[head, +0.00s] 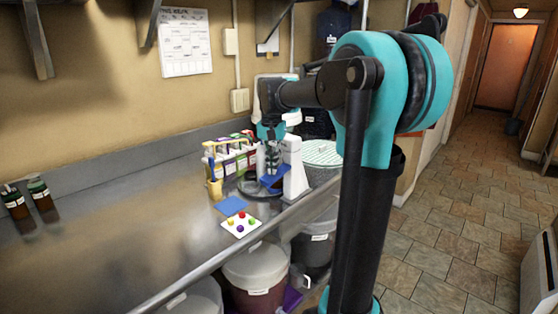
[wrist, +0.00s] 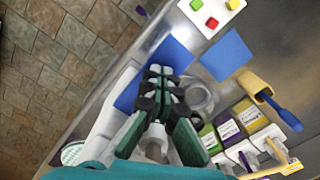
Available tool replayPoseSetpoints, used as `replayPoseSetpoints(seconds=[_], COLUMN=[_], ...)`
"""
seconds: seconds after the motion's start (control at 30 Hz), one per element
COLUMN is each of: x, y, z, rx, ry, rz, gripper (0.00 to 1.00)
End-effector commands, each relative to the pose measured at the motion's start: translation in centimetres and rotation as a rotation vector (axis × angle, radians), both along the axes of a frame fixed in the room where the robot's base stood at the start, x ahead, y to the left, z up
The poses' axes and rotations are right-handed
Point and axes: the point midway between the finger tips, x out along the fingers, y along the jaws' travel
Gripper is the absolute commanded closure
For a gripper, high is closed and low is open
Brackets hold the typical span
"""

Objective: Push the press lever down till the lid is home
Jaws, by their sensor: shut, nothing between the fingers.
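A white press (head: 294,170) stands near the front edge of the steel counter. A blue part (head: 276,180), which looks like its lever, slants beside the press body; it also shows in the wrist view (wrist: 173,53) on both sides of my fingers. My gripper (head: 272,172) is shut and empty, pointing down over the blue part. In the wrist view my gripper (wrist: 160,72) overlaps the blue part, and I cannot tell whether they touch. A round clear rim (wrist: 199,95) shows beside my fingers. The lid and how it sits are hidden behind my gripper and the blue part.
A blue pad (head: 231,206) and a white tile (head: 241,224) with several coloured dots lie left of the press. A yellow cup (head: 215,188) holds a blue-handled tool. A bottle rack (head: 226,146) stands behind. Buckets (head: 256,268) sit below. The left counter is mostly clear.

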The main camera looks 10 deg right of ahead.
Motion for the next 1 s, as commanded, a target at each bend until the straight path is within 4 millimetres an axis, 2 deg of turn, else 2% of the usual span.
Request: replayPoseSetpoints(seconds=[0.33, 1.0], x=[0.0, 0.0], y=[0.0, 0.0], z=[0.2, 3.2], rx=[-0.001, 0.0], ry=[0.0, 0.0], rz=[0.0, 0.0], gripper=[1.0, 1.0])
